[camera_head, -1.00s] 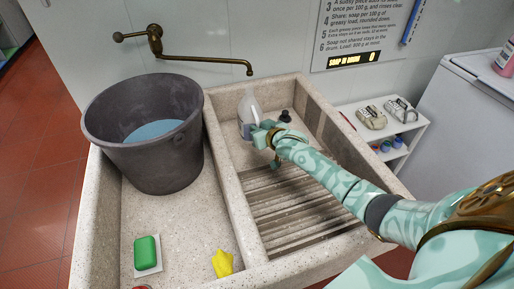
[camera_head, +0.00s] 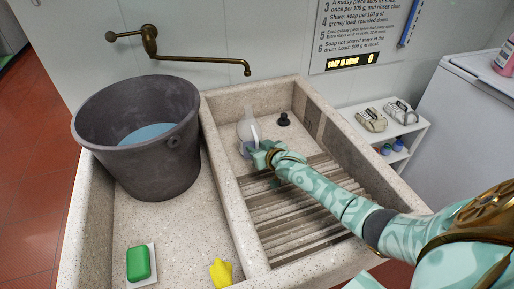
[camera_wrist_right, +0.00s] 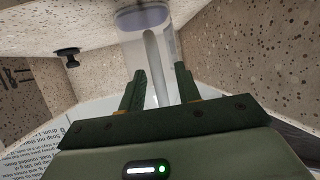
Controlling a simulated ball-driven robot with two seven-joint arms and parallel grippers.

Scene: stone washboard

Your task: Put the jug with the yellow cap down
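A pale, see-through jug (camera_head: 246,127) stands about upright at the back of the right-hand basin, just behind the ribbed washboard. No yellow cap shows on it; its top looks whitish. In the right wrist view the jug (camera_wrist_right: 147,22) is straight ahead, and its handle (camera_wrist_right: 153,62) runs down between my fingers. My right gripper (camera_head: 256,149) is at the jug's front. In the wrist view the right gripper (camera_wrist_right: 161,72) has its fingers apart, with a gap between the handle and the right finger. My left gripper is not in view.
A dark bucket (camera_head: 160,165) of bluish water stands in the left basin. A green soap (camera_head: 138,263) and a yellow piece (camera_head: 221,273) lie in front. A black plug (camera_head: 283,120) is right of the jug. A brass tap (camera_head: 200,62) reaches over the back.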

